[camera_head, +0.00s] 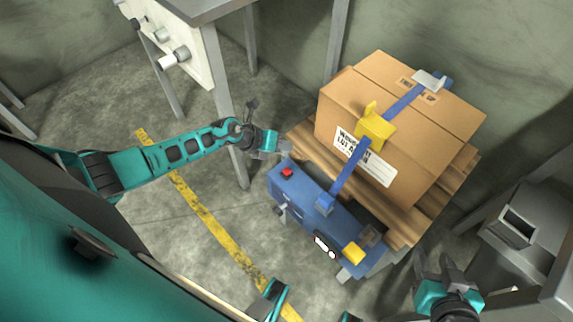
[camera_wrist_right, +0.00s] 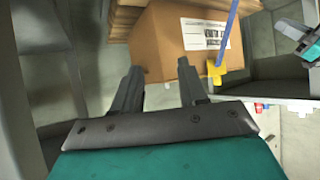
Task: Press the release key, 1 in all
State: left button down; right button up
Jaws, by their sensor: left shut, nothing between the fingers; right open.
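A blue unit (camera_head: 310,205) stands at the front of a wooden pallet, with a red button (camera_head: 287,172) on its left end and a yellow block (camera_head: 353,253) on its right end. I cannot tell by a label which is the release key. My left gripper (camera_head: 281,147) is shut and empty, just above and left of the red button, apart from it as far as I can see. My right gripper (camera_head: 447,268) is open and empty, right of the unit; its two fingers (camera_wrist_right: 160,88) point toward the box in the right wrist view.
A cardboard box (camera_head: 400,110) sits on the pallet (camera_head: 310,150), held by a blue strap (camera_head: 350,168) with a yellow clip (camera_head: 375,130). A metal table (camera_head: 205,12) stands at upper left, a grey metal cabinet (camera_head: 515,240) at right. Floor left of the unit is open, with a yellow line (camera_head: 205,215).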

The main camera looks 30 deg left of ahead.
aim_at(283, 171)
pick_arm(q)
jog(key=shift+f, duration=0.15)
pick_arm(e)
jog(key=shift+s+a+f, duration=0.1)
jog(key=shift+f, duration=0.15)
pick_arm(q)
notch_tip(283, 171, down, 4)
jog(key=b, duration=0.4)
jog(key=shift+b, duration=0.3)
notch_tip(283, 171, down, 3)
jog(key=b, duration=0.3)
jog(key=shift+f+b, duration=0.75)
jog(key=shift+f, duration=0.05)
pick_arm(e)
notch_tip(283, 171, down, 7)
jog(key=a, duration=0.1)
jog(key=shift+w, duration=0.35)
